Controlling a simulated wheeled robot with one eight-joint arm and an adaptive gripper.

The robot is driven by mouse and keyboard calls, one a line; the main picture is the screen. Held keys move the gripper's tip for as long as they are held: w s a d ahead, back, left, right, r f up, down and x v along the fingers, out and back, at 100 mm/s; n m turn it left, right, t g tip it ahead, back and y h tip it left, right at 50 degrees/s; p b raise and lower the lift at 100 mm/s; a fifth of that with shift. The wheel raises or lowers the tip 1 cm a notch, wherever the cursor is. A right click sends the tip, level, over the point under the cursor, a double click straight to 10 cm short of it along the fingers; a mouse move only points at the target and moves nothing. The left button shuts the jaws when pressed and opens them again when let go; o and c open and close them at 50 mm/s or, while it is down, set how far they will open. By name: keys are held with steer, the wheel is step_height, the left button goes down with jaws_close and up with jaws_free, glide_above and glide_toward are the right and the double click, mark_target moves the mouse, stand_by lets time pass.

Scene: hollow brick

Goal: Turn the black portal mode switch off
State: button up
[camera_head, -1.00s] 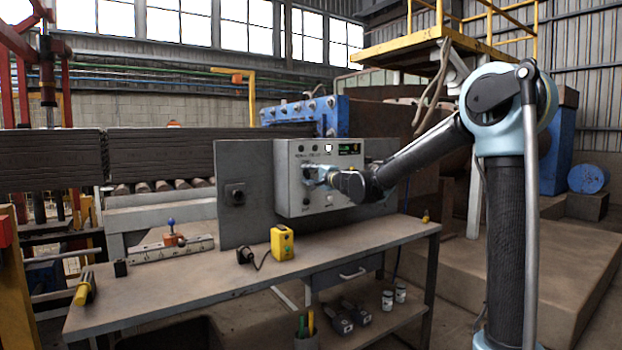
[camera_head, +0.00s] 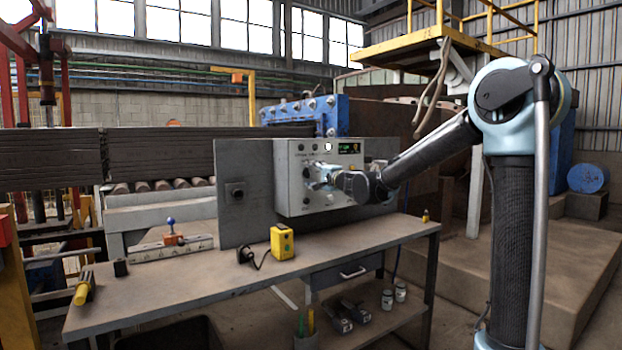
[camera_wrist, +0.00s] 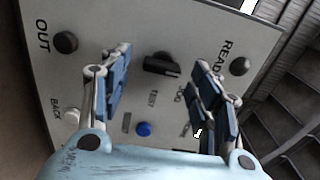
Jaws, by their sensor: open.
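The grey control box (camera_head: 296,195) stands upright at the back of the workbench. In the wrist view a black rotary switch (camera_wrist: 161,66) sits on its panel, near the labels "TEST" and "JOG"; I take it for the mode switch. Its own name label is not readable. My gripper (camera_wrist: 163,80) is open, with one blue-padded finger on each side of the switch, and nothing is held. Contact with the switch cannot be told. In the head view my gripper (camera_head: 318,178) is close to the box front and hides part of it.
Near the switch are a black knob by "OUT" (camera_wrist: 66,42), a dark knob by "READY" (camera_wrist: 239,66), a white button by "BACK" (camera_wrist: 72,115) and a blue button (camera_wrist: 143,129). A yellow device (camera_head: 282,242) stands on the bench (camera_head: 200,290) below the box.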

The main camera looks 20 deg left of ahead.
steer(key=v, duration=1)
steer(key=s+d+f+n+g+h, duration=0.2)
steer(key=s+d+f+g+h, duration=0.1)
steer(key=s+d+f, duration=0.8)
steer(key=s+d+f+n+g+h, duration=0.3)
steer(key=s+d+f+h, duration=0.3)
steer(key=s+d+f, duration=0.5)
steer(key=s+d+f+n+g+h, duration=0.3)
steer(key=s+d+f, duration=0.9)
steer(key=d, duration=0.9)
steer(key=shift+s+h, duration=0.35)
steer(key=shift+h, duration=0.55)
steer(key=shift+w+f+g, duration=0.25)
steer(key=shift+w+g, duration=0.05)
steer(key=shift+w, duration=0.2)
